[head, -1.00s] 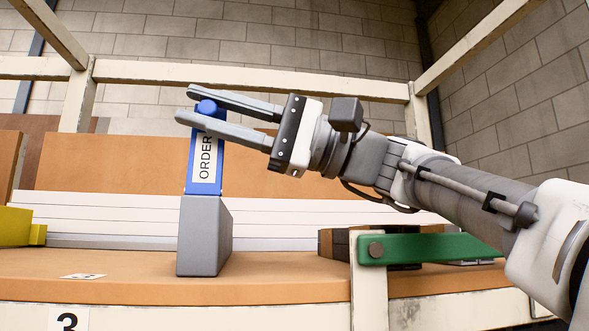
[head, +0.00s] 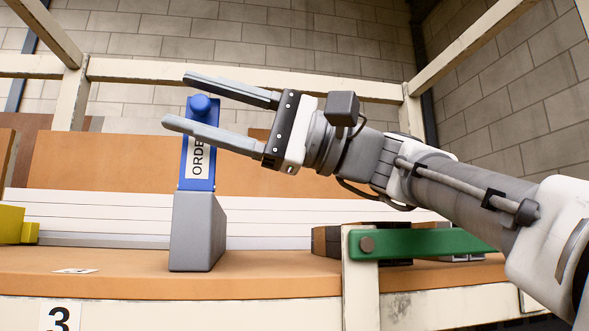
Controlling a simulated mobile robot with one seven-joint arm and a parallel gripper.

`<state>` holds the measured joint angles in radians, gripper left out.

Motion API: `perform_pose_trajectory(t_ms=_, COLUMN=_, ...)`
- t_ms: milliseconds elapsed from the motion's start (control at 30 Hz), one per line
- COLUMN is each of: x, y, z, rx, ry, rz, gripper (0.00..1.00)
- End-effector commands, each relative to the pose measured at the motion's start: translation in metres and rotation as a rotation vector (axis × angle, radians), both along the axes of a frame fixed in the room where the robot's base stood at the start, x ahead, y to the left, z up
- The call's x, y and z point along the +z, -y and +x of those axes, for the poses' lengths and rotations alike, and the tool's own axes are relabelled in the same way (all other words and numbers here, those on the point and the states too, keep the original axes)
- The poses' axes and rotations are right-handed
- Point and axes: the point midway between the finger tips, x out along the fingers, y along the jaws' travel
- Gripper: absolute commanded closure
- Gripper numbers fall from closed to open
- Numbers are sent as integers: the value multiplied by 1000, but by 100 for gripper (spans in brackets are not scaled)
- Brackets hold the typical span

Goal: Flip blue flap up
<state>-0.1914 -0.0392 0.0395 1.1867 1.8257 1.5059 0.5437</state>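The blue flap (head: 197,170) stands upright on a grey block (head: 198,235) on the shelf. A round blue knob (head: 201,105) tops the flap. My gripper (head: 175,101) reaches in from the right and is open. Its fingers are spread above and below the knob, with visible gaps, and the lower finger crosses in front of the flap. The knob is between the fingers in the picture, not gripped.
A green bar (head: 425,243) with a round pivot sits on the white post at the front right. A yellow object (head: 12,225) is at the far left. White frame rails (head: 240,77) run behind my gripper.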

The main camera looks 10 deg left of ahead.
Motion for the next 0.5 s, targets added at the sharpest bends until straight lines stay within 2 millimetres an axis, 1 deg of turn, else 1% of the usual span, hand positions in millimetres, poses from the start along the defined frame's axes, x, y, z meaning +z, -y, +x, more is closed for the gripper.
perform_pose_trajectory(t_ms=167, x=1, y=0, z=0, rx=0, ry=1, rz=1, gripper=44)
perform_pose_trajectory(t_ms=267, x=-1, y=4, z=2, rx=-1, ry=0, rz=2, gripper=44)
perform_pose_trajectory(t_ms=367, x=-5, y=15, z=5, rx=-4, ry=1, rz=2, gripper=44)
perform_pose_trajectory(t_ms=500, x=-11, y=38, z=12, rx=-5, ry=0, rz=2, gripper=44)
